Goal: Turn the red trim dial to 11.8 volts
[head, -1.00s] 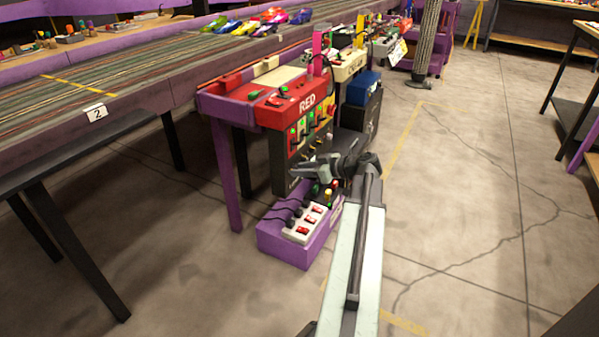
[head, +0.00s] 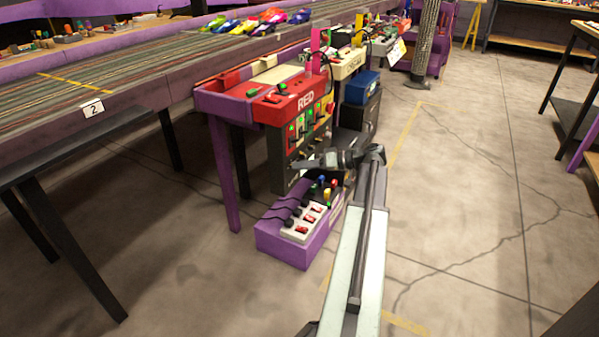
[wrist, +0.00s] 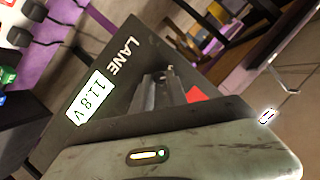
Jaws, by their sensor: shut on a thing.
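My gripper (head: 322,161) is at the lower front of the dark panel of the red-topped control box (head: 290,106) in the head view. In the wrist view my gripper (wrist: 161,90) is shut at the panel face. The red trim dial is between the fingers and hidden by them. A small red patch (wrist: 197,95) shows beside the fingers; I cannot tell whether it is part of the dial. The lit display (wrist: 89,97) shows tilted in the wrist view and reads 11.8 V. The word LANE is printed on the panel near it.
A purple crate (head: 271,248) with a white power strip (head: 305,222) stands on the floor just below my gripper. The slot track (head: 130,80) with several toy cars runs behind the box.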

